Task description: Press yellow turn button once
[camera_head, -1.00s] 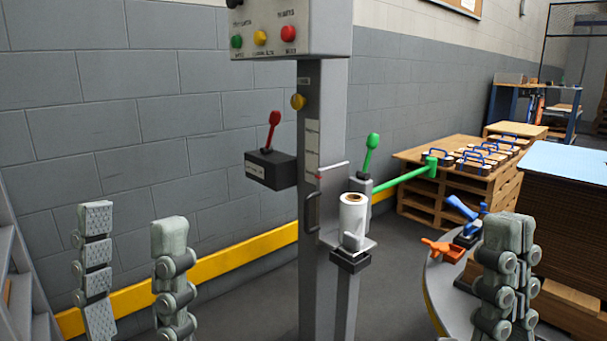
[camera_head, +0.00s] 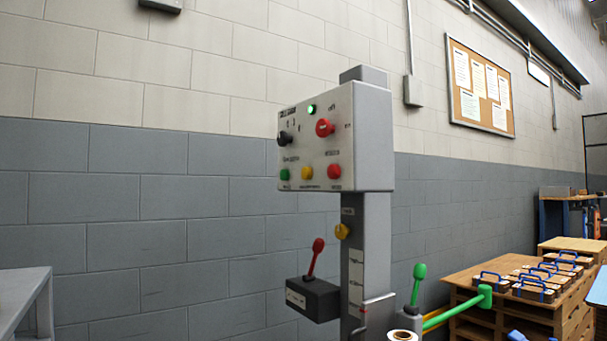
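A grey control box (camera_head: 372,135) stands on a grey post in the head view. Its face has a bottom row of buttons: green (camera_head: 285,174), yellow (camera_head: 307,173) and red (camera_head: 334,171). The labels are too small to read surely. Above them are a black knob (camera_head: 285,138), a larger red button (camera_head: 325,127) and a lit green lamp (camera_head: 311,109). Another yellow knob (camera_head: 342,231) sits on the post below the box. Neither of my grippers is in view, and nothing touches the buttons.
A black box with a red-knobbed lever (camera_head: 317,246) and a green-knobbed lever (camera_head: 419,271) flank the post. A green-ended bar (camera_head: 484,297) sticks out right, before a pallet stack (camera_head: 507,317). A grey frame (camera_head: 22,298) stands at left.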

